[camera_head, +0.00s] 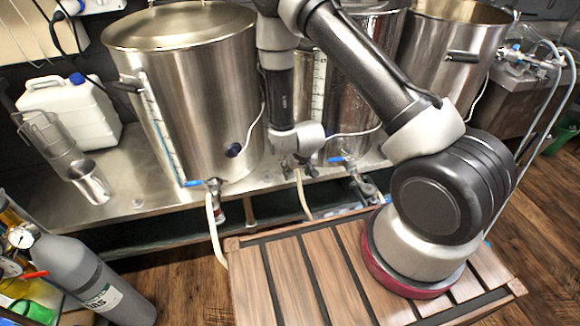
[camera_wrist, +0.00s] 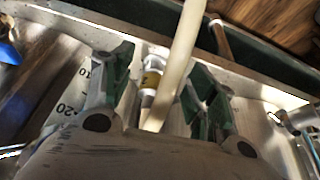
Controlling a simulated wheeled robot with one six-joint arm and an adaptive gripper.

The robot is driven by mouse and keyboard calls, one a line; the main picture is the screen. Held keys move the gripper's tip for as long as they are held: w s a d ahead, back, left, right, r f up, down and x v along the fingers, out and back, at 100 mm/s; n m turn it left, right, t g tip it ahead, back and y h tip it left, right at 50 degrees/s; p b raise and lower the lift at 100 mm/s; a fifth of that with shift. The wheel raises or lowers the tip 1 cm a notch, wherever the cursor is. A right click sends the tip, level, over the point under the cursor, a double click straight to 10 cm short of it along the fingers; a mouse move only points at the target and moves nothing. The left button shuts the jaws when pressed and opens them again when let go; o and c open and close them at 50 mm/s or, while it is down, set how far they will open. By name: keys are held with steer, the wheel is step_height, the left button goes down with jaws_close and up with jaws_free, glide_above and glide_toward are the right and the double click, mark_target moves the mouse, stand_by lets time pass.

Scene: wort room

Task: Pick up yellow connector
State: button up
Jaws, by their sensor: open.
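The yellow connector (camera_wrist: 152,78) shows in the wrist view as a small fitting with a yellow band. It lies between the two fingers of my gripper (camera_wrist: 163,85), with gaps on both sides. My gripper is open. A pale hose (camera_wrist: 184,45) runs close beside the connector and crosses in front of part of it. In the head view, my gripper (camera_head: 296,160) is down at the valve area in front of the middle pot (camera_head: 352,75); its fingers are small and unclear there. I cannot make out the connector in the head view.
A large lidded steel pot (camera_head: 200,95) stands left of my gripper on the steel bench (camera_head: 135,225); another pot (camera_head: 455,50) stands at right. Pale hoses (camera_head: 213,225) hang over the bench's front edge. A grey gas cylinder (camera_head: 85,275) is at lower left.

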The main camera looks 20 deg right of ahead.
steer(key=w, duration=0.4)
steer(key=shift+w+a, duration=0.1)
steer(key=shift+w, duration=0.05)
steer(key=x, duration=0.5)
steer(key=shift+w, duration=0.4)
steer(key=c, duration=1.1)
steer(key=shift+a, duration=0.1)
